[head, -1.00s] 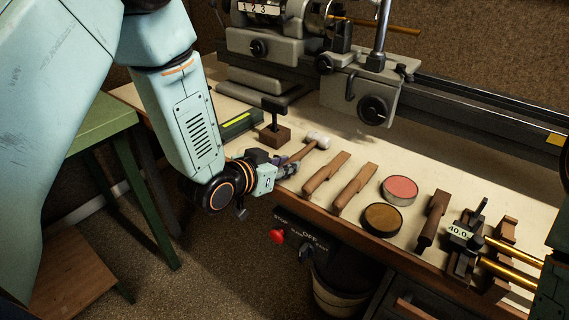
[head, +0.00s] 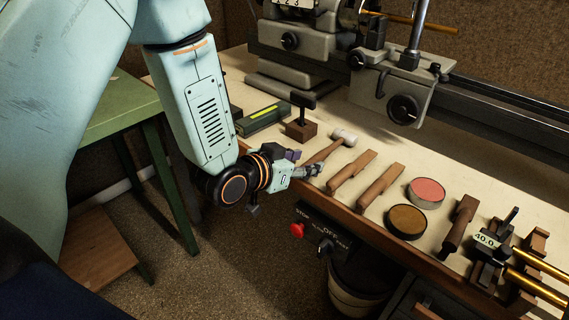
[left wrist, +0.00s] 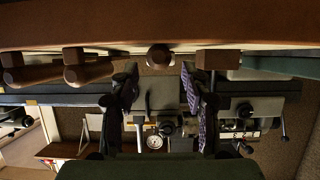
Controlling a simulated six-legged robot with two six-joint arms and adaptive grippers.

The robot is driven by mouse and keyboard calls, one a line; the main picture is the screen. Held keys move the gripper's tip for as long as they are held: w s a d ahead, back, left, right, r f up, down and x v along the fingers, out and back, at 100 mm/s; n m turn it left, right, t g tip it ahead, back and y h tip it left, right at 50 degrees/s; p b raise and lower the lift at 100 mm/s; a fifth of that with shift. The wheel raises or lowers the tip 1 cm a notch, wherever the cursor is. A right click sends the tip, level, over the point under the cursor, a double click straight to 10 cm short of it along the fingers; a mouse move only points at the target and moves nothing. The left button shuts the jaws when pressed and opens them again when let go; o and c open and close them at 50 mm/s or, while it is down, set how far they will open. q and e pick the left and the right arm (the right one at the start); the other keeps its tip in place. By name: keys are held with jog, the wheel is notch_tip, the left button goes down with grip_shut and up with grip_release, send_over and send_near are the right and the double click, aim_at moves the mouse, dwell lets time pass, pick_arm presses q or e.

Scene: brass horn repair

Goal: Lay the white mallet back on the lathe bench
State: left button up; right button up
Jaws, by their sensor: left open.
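The white mallet (head: 344,137) lies on the lathe bench (head: 370,145), its white head toward the back and its wooden handle pointing at the front edge. My left gripper (head: 307,164) is open at the front edge of the bench, by the handle's end. In the left wrist view, the gripper (left wrist: 160,82) has its two dark fingers apart. The round end of a wooden handle (left wrist: 160,57), apparently the mallet's, shows in the gap between them. Contact with the fingers is not visible. My right gripper is not in view.
Two wooden tools (head: 352,172) lie just right of the mallet. Further right are a red tin (head: 426,192) and a brown tin (head: 405,221). A wooden block (head: 301,131) with a dark post and a green box (head: 262,120) stand left of it. The lathe (head: 405,90) stands behind.

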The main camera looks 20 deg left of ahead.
pick_arm(q)
jog(key=v, duration=0.9)
jog(key=shift+s, duration=0.1)
jog(key=s+a+f+n+g+y, duration=0.1)
jog(key=s+f+n+g+y, duration=0.2)
jog(key=f, duration=0.4)
jog(key=s+a+f+n+g, duration=0.1)
jog(key=s+f+n+g, duration=0.15)
jog(key=s+f, duration=0.4)
jog(key=s+f+g+y, duration=0.1)
jog(key=s+f+g, duration=0.2)
jog(key=s+f, duration=0.3)
jog(key=s+f+m+g, duration=0.1)
jog(key=s+f+g, duration=0.3)
jog(key=s+f, duration=0.3)
jog(key=s, duration=0.5)
jog(key=shift+a+y, duration=0.2)
jog(key=shift+y, duration=0.2)
